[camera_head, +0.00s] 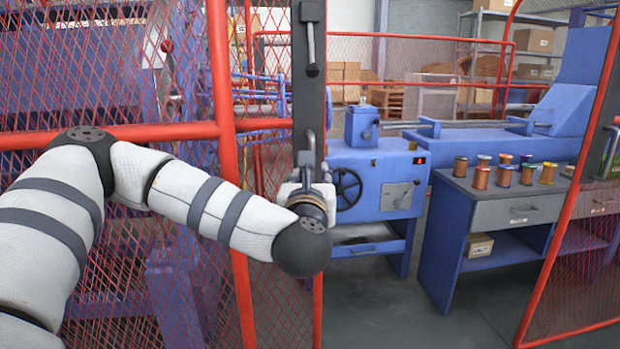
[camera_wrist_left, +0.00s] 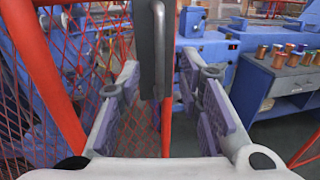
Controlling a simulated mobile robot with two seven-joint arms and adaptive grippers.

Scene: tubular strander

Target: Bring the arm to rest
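My left arm comes in from the left in the head view and reaches to the dark gate post (camera_head: 309,95). My left gripper (camera_head: 307,178) is mostly hidden behind its own wrist there, at the lower part of the post. In the left wrist view my left gripper (camera_wrist_left: 162,88) is open, with its two purple-padded fingers wide apart. My right gripper is in neither view.
Red mesh fencing (camera_head: 110,75) stands close behind my left arm. A blue machine with a handwheel (camera_head: 347,188) stands beyond the post. A blue workbench (camera_head: 449,235) carries several coloured spools (camera_head: 482,177). Another mesh panel (camera_head: 577,265) is at right. Grey floor between is clear.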

